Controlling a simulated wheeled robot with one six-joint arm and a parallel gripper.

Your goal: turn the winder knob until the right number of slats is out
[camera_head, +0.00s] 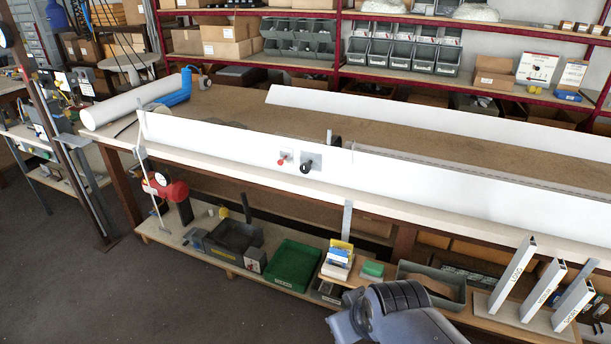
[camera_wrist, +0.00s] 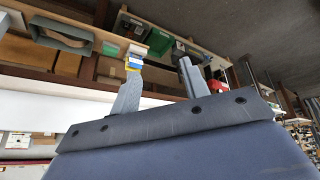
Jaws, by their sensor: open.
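A black round knob (camera_head: 305,168) sits on a small grey plate on the long white front panel (camera_head: 240,146) of the workbench. A smaller red knob (camera_head: 283,161) is just left of it. I cannot tell how many slats are out. Another long white strip (camera_head: 400,109) lies along the back of the bench. My gripper (camera_wrist: 160,70) shows in the wrist view with its two grey fingers apart and nothing between them. In the head view a grey part of my arm is low in the picture, in front of the bench and well away from the black knob.
Three upright white profiles with lettering (camera_head: 545,283) stand on a board at the lower right. The lower shelf holds a green tray (camera_head: 291,263), grey bins and a red tool (camera_head: 168,190). A white roll (camera_head: 128,106) lies at the bench's left end. The floor at left is clear.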

